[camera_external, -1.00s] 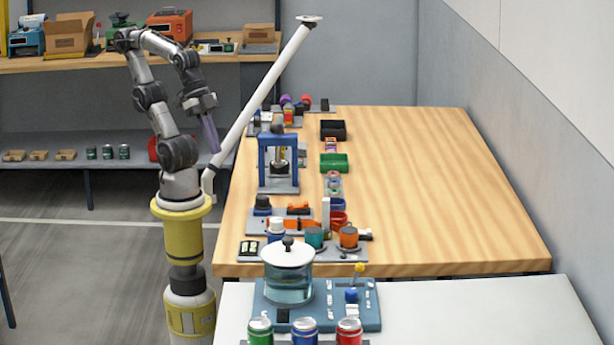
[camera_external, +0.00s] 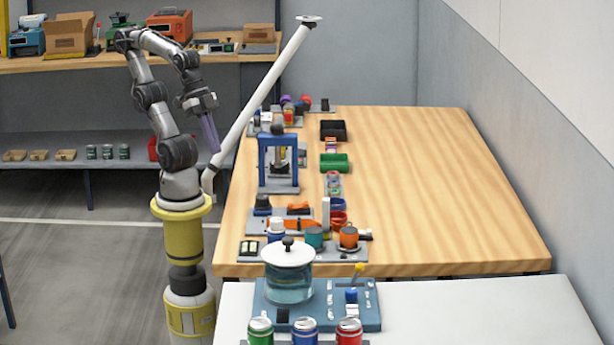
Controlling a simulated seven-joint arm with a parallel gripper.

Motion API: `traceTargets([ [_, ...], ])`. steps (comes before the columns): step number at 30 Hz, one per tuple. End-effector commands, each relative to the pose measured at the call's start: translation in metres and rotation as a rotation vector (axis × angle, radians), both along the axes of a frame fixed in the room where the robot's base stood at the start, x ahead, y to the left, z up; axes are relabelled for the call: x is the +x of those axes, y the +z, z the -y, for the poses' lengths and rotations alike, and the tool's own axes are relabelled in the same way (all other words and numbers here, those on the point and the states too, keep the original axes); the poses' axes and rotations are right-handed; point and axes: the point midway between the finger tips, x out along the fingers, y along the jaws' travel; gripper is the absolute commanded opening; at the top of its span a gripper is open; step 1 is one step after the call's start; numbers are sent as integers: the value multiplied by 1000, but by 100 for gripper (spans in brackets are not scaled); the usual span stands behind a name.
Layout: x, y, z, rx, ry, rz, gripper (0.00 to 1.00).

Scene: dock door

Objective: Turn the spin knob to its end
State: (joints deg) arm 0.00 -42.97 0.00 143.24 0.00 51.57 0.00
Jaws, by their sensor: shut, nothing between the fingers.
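My gripper (camera_external: 214,150) hangs in the air left of the wooden table, its long bluish fingers pointing down and shut with nothing between them. It is apart from everything on the tables. I cannot tell for sure which part is the spin knob. A small blue knob (camera_external: 351,296) stands on the teal base (camera_external: 335,318) at the front, right of the lidded glass pot (camera_external: 288,285). A dark round knob (camera_external: 277,129) tops the blue frame (camera_external: 277,140) on the wooden table's left side. The turn position of either knob is too small to read.
A long white slanted pole (camera_external: 262,95) rises just right of my gripper. Several devices and cups line the left side of the wooden table (camera_external: 430,190), whose right part is clear. Several cans (camera_external: 305,330) stand at the front edge. Shelves stand behind my arm.

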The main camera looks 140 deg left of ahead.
Motion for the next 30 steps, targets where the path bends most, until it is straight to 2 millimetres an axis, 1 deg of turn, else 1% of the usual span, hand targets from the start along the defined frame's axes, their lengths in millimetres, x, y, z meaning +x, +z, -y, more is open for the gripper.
traceTargets([
  [1, 0, 0, 0, 0, 0, 0, 5],
  [5, 0, 0, 0, -23, 42, -2, 29],
  [6, -1, -1, 0, -41, 78, -7, 36],
  [8, -3, -1, -1, -73, 154, -17, 47],
  [9, -3, 2, -3, -100, 218, -17, 54],
  [12, 1, 15, -8, -170, 410, -17, 71],
  [17, 19, 33, -17, -259, 728, -46, 71],
  [20, 36, 42, -21, -295, 922, -64, 71],
  [23, 57, 49, -24, -316, 1116, -75, 71],
  [26, 85, 52, -24, -317, 1305, -73, 71],
  [29, 119, 47, -19, -289, 1488, -59, 71],
  [30, 133, 43, -15, -272, 1547, -49, 71],
])
